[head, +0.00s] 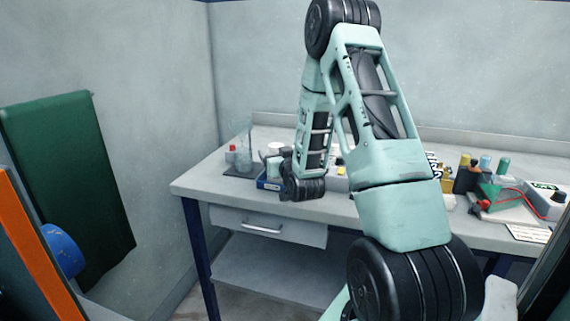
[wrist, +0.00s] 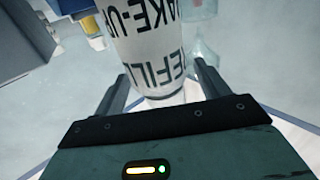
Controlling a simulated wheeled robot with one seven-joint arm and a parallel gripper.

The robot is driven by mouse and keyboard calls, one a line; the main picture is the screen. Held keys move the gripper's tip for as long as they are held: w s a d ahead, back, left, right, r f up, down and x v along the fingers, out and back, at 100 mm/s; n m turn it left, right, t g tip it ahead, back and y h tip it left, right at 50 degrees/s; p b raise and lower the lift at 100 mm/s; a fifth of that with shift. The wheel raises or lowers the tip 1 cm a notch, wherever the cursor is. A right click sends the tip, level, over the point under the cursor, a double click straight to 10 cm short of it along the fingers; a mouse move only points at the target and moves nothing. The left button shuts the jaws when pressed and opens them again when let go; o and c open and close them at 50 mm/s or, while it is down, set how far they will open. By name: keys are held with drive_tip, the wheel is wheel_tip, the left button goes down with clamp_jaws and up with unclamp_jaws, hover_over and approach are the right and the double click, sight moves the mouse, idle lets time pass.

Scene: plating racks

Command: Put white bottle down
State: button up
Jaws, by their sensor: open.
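A white bottle (wrist: 150,45) with large black lettering, upside down in the picture, fills the upper middle of the wrist view. Its top edge is cut off by the frame. My gripper (wrist: 162,74) is open, with one dark finger on each side of the bottle. The fingers appear apart from its sides. I cannot tell from this view whether the bottle rests fully on the pale surface.
A clear bottle (wrist: 203,52) stands close right of the white bottle; blue-grey and yellow items are at upper left.

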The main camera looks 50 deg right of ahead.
drive_tip(key=p+v, duration=0.6)
drive_tip(key=v, duration=0.1)
drive_tip(key=shift+r, duration=0.3)
drive_tip(key=p+v, duration=0.1)
drive_tip(key=p, duration=0.2)
drive_tip(key=p+v, duration=0.1)
drive_tip(key=p, duration=0.2)
drive_tip(key=shift+s+a+f, duration=0.1)
drive_tip(key=shift+s+f, duration=0.05)
drive_tip(key=shift+f, duration=0.1)
